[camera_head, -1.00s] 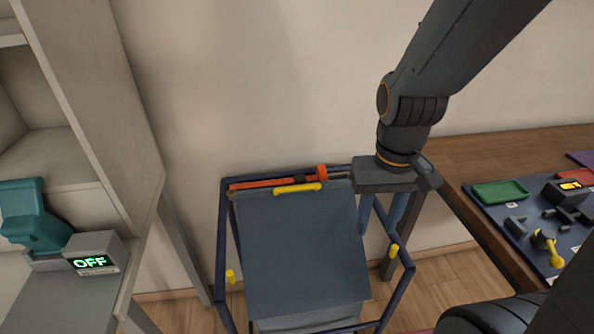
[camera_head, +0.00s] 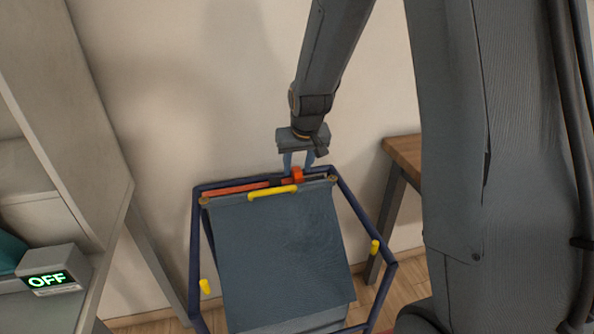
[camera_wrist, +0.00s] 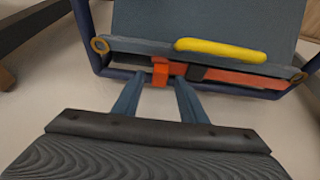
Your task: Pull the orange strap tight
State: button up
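The orange strap (camera_head: 245,187) runs along the top bar of a dark blue frame, behind a hanging blue-grey cloth panel. Its orange end block (camera_head: 297,174) is near the right end of the bar. My gripper (camera_head: 300,167) points down at this block from above. In the wrist view the fingers (camera_wrist: 160,78) are apart, one on each side of the end block (camera_wrist: 160,72), with visible gaps. A black buckle (camera_wrist: 196,73) sits on the strap (camera_wrist: 240,78) beside the block.
A yellow handle (camera_head: 273,193) lies along the panel's top edge, close to the strap. Yellow pegs (camera_head: 375,247) stick out from the frame sides (camera_head: 361,215). A shelf with a box reading OFF (camera_head: 47,280) is at left. A wooden table (camera_head: 404,152) is at right.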

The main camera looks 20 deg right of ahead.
jog(key=shift+x, duration=1.3)
jog(key=shift+c, duration=0.4)
grip_shut()
